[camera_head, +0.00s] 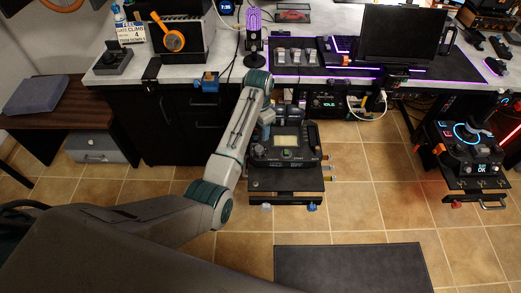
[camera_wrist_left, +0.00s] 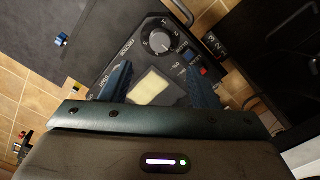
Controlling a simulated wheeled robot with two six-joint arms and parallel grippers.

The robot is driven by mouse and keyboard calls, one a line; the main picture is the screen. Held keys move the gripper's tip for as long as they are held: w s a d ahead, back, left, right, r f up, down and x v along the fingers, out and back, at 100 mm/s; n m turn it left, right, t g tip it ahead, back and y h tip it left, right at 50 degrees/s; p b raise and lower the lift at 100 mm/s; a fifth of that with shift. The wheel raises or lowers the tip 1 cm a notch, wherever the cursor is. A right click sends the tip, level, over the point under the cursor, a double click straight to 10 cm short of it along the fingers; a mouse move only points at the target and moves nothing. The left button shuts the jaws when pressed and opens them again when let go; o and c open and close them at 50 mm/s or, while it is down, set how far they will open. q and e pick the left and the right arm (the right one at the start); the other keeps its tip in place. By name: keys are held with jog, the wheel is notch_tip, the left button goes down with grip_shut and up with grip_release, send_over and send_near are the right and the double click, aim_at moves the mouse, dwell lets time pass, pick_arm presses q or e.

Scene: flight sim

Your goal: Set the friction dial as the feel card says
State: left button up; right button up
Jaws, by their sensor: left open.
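In the head view my left gripper (camera_head: 267,128) hangs over the panel's left side, and I cannot make out the dial there.
The panel's stand (camera_head: 285,181) is in front of the long desk (camera_head: 318,70). A second lit control unit (camera_head: 468,147) stands at the right. A dark mat (camera_head: 350,268) lies on the tiled floor, with clear floor between the stands.

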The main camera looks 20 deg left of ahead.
aim_at(259, 148)
pick_arm(q)
notch_tip(259, 148, down, 9)
jog(key=shift+f, duration=0.65)
pick_arm(e)
jog(key=shift+w+a+r, duration=0.15)
jog(key=shift+w+r, duration=0.45)
